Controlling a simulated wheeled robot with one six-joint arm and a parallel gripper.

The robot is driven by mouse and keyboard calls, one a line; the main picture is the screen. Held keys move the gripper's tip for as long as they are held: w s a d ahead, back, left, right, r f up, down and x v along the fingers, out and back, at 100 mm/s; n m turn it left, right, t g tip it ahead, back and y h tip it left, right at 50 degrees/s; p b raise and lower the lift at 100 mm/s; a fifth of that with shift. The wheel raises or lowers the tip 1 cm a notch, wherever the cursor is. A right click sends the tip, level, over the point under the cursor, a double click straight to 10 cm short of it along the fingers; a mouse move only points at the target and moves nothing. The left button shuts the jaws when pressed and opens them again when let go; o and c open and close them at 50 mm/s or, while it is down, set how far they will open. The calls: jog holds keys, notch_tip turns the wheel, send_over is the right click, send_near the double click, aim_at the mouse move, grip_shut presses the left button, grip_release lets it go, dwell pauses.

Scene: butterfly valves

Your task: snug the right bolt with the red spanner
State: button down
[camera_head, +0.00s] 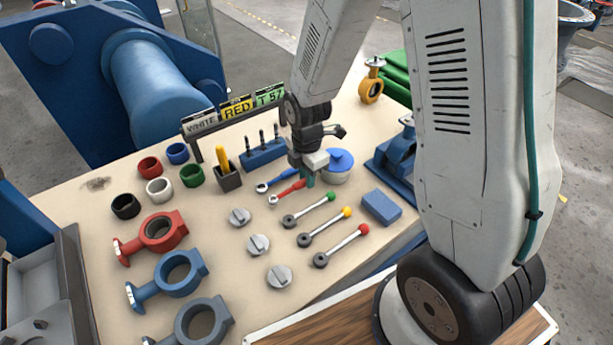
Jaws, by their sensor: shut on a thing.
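The red spanner (285,194) lies at the middle of the bench, its silver head pointing left and its handle running right under my gripper. My gripper (309,181) is low over the bench, fingers down, shut on the handle end of the red spanner. The fingers partly hide that end, and I cannot tell whether the spanner is lifted off the bench. A blue spanner (275,181) lies just behind it, almost parallel. I cannot make out the right bolt with certainty in this view.
Levers with green, yellow and red knobs (341,246) lie in front of my gripper, with silver discs (258,244) to their left. A blue-lidded pot (338,166) stands close right. A blue block with black pegs (263,153) stands behind. Valve bodies (181,273) fill the left front.

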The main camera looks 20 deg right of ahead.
jog(key=shift+r, duration=0.3)
jog(key=shift+r, duration=1.9)
